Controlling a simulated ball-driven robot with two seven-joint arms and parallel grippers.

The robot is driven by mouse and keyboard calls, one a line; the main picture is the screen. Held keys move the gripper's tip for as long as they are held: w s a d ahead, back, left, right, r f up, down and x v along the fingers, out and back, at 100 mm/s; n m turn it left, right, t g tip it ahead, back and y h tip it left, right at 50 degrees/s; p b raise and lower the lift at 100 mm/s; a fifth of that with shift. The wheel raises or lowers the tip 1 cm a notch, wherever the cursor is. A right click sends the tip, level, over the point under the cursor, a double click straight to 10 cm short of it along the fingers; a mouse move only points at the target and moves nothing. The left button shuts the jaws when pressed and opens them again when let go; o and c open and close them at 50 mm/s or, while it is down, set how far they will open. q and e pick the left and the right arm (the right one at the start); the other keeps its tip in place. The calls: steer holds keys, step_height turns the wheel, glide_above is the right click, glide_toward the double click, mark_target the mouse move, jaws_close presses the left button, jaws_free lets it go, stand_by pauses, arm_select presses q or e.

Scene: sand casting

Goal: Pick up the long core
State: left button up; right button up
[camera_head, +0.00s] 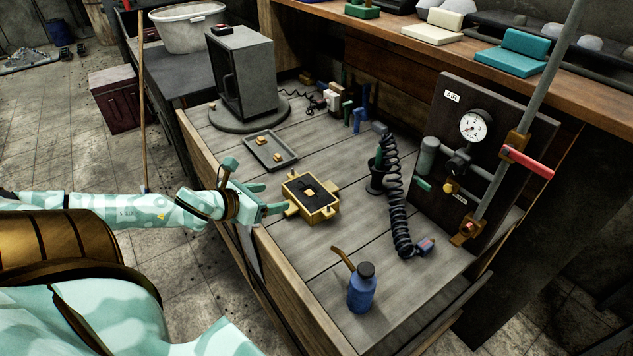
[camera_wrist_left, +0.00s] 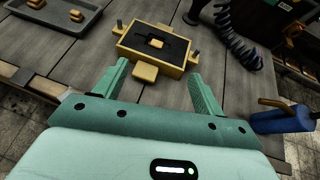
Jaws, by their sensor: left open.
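Two small tan cores lie on a dark grey tray (camera_head: 254,151) on the workbench: a far core (camera_head: 263,139) and a near core (camera_head: 278,156). In the left wrist view the tray (camera_wrist_left: 75,27) is at the upper left, with the near core (camera_wrist_left: 36,15) on it. I cannot tell for sure which core is the long one. My left gripper (camera_head: 276,197) is open and empty, above the bench edge. It also shows in the left wrist view (camera_wrist_left: 160,72), its fingers pointing toward the yellow flask. The tray lies beyond the gripper, apart from it. My right gripper is not seen.
The yellow flask (camera_head: 325,212) holds dark sand with a small tan piece in its middle. A blue bottle (camera_head: 361,292), a coiled black hose (camera_head: 392,190) and a grey oven (camera_head: 243,80) stand around. Bare planks lie between tray and flask.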

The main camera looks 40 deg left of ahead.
arm_select(q)
steer(key=b, duration=0.3)
glide_toward(309, 193)
steer(key=x, duration=0.1)
steer(key=b+x, duration=0.1)
steer(key=shift+w+d+r+b, duration=0.1)
steer(key=shift+w+b, duration=0.2)
steer(key=shift+w, duration=0.15)
steer(key=shift+f+b+x, duration=0.25)
steer(key=shift+b+x, duration=0.55)
steer(key=shift+x, duration=2.35)
steer(key=shift+s, duration=0.25)
steer(key=c, duration=1)
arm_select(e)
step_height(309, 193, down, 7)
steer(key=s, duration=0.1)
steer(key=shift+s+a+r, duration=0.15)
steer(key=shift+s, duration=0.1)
